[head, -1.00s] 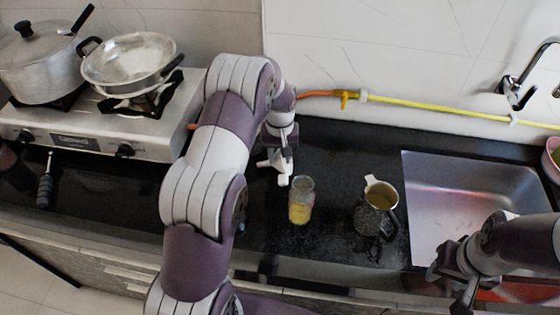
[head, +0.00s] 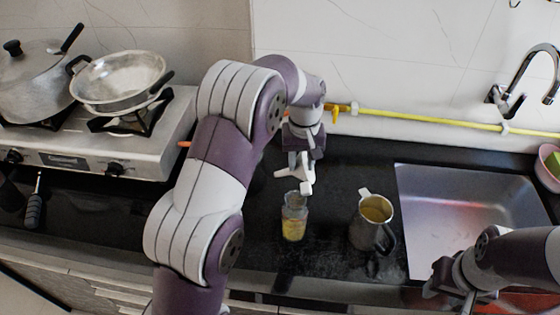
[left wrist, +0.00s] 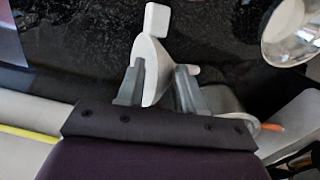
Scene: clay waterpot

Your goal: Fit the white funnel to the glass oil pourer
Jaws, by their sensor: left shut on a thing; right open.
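The glass oil pourer (head: 294,219) stands upright on the dark counter, with yellow oil in its lower part. My left gripper (head: 301,168) is just behind and above its mouth, shut on the white funnel (head: 306,180). In the left wrist view the funnel (left wrist: 152,62) sits between the fingers of my left gripper (left wrist: 158,88), tilted, with a white tab at its end. The funnel appears apart from the pourer, though their gap in depth is hard to tell. My right gripper (head: 452,288) is open and empty at the lower right, in front of the sink.
A metal jug (head: 372,224) with yellow contents stands right of the pourer. The sink (head: 462,215) is further right. A stove (head: 100,148) with a pan (head: 118,80) and a lidded pot (head: 30,88) is on the left. A yellow hose (head: 430,120) runs along the wall.

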